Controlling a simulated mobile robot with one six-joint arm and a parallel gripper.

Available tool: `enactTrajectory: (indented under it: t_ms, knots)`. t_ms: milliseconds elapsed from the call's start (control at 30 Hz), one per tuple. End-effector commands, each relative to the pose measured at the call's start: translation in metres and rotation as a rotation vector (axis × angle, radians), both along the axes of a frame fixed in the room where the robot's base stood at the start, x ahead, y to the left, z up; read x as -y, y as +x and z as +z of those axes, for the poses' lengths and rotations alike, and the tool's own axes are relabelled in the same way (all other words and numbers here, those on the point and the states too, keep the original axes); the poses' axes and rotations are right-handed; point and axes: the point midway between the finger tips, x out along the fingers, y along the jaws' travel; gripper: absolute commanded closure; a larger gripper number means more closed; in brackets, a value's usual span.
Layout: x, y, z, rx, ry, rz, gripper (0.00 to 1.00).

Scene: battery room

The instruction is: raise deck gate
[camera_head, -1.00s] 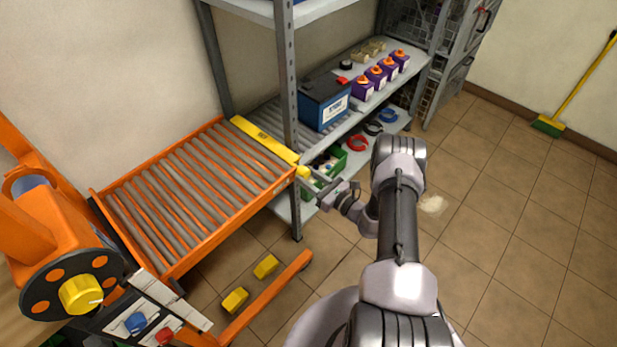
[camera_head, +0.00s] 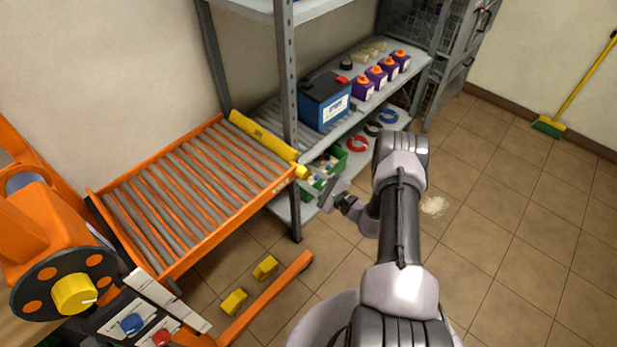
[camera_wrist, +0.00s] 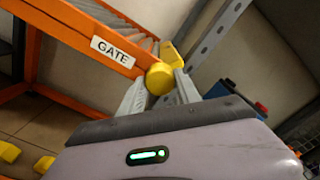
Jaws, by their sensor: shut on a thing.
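The deck gate is a yellow bar (camera_head: 262,139) across the end of the orange roller deck (camera_head: 196,232) on the shelf side. In the head view it looks tilted up, with its broad face turned. A yellow knob (camera_head: 301,172) sits at the gate's near end. In the wrist view the round yellow knob (camera_wrist: 159,78) is between my two grey fingers, beside the white GATE label (camera_wrist: 113,51). My gripper (camera_head: 318,184) is shut on the knob. The wrist view also shows part of the yellow gate (camera_wrist: 171,55) behind the knob.
A shelf post (camera_head: 290,90) rises close to the gate. A green bin (camera_head: 330,165) is below. Open tiled floor (camera_head: 500,220) lies right.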

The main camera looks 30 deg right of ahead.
Motion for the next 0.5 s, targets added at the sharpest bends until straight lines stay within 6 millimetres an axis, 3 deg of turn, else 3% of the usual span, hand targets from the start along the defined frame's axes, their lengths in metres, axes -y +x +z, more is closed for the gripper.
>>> enactTrajectory:
  t_ms: [500]
  knots:
    - [0.0001, -0.0005, -0.0012, 0.147, -0.408, 0.000, 1.00]
